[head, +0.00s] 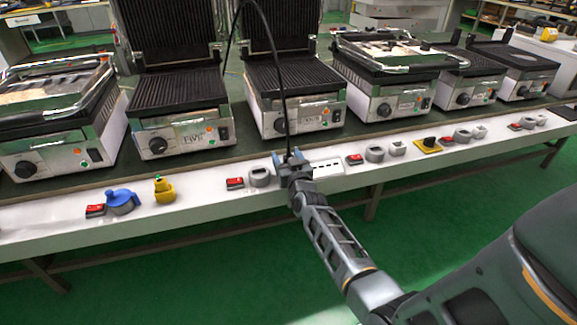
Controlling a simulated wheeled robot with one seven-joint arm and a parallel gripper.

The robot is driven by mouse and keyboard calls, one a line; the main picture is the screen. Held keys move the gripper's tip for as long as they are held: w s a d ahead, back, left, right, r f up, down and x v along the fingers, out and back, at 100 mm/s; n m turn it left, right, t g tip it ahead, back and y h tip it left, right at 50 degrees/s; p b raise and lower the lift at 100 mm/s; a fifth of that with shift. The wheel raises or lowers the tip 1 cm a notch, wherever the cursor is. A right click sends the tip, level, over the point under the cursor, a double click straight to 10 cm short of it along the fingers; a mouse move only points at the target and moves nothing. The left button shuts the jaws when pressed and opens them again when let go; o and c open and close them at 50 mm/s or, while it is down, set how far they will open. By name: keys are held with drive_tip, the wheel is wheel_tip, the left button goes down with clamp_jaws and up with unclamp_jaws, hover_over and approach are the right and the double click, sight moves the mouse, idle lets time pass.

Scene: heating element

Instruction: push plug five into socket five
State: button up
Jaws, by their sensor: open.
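My gripper (290,162) is at the white ledge, just right of a grey round socket (260,177), with its jaws open. A black cable (282,90) rises from between or behind its fingers, arcs over near the top edge and drops towards the grills. The plug at the cable's end is hidden or too small to make out; I cannot tell whether it is in a socket. A grill (179,115) on the left has a front label that seems to read "FIVE". No number is readable on the sockets, so I cannot tell which is socket five.
Several grills stand along the dark bench behind the ledge (205,194). A blue socket (121,203) and a yellow plug-like piece (163,190) are at left. Red switches (235,183) and grey sockets (374,154) continue rightwards. Green floor (230,275) is open in front.

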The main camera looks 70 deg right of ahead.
drive_tip(key=shift+c, duration=0.5)
drive_tip(key=c, duration=1)
drive_tip(key=shift+o, duration=0.2)
drive_tip(key=shift+r, duration=0.15)
